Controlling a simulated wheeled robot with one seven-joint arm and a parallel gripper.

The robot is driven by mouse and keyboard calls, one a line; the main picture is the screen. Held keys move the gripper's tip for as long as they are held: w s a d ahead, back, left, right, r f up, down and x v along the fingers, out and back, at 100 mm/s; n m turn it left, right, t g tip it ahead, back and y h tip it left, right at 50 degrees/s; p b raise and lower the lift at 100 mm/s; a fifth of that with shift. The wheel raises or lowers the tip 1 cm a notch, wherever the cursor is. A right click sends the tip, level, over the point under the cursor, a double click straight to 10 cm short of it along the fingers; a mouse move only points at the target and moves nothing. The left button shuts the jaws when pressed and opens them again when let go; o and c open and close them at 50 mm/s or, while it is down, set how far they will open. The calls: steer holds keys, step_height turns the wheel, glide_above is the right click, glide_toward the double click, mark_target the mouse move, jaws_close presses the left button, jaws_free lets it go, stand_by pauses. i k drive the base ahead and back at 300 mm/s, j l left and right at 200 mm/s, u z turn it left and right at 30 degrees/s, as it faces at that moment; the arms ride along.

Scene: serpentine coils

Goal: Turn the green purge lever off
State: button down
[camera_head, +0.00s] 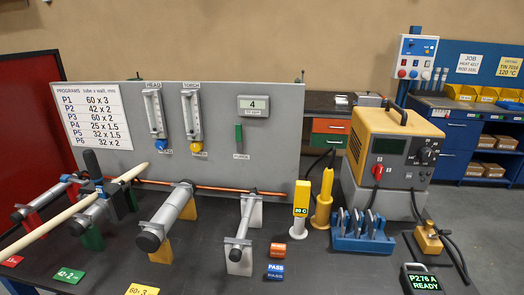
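The green purge lever (239,135) is on the upright grey panel (275,125), right of the two flow meters. It stands vertical, above a small label that seems to read PURGE. A display (253,107) showing 4 is just above it. Nothing covers the lever, and nothing touches it. I cannot make out my gripper in this view.
Flow meters with a blue knob (158,131) and a yellow knob (196,147) are left of the lever. Tubes on stands (165,215) and a long pale rod (55,224) lie in front of the panel. A yellow power unit (390,145) stands right.

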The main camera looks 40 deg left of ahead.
mark_target(238, 135)
steer(key=u, duration=1.75)
steer(key=i+j, duration=0.15)
steer(key=j, duration=0.2)
steer(key=i+j, duration=0.2)
steer(key=j, duration=0.15)
steer(key=i+j, duration=0.15)
steer(key=j, duration=0.25)
steer(key=i+j+z, duration=0.1)
steer(key=j, duration=0.25)
steer(key=i, duration=0.1)
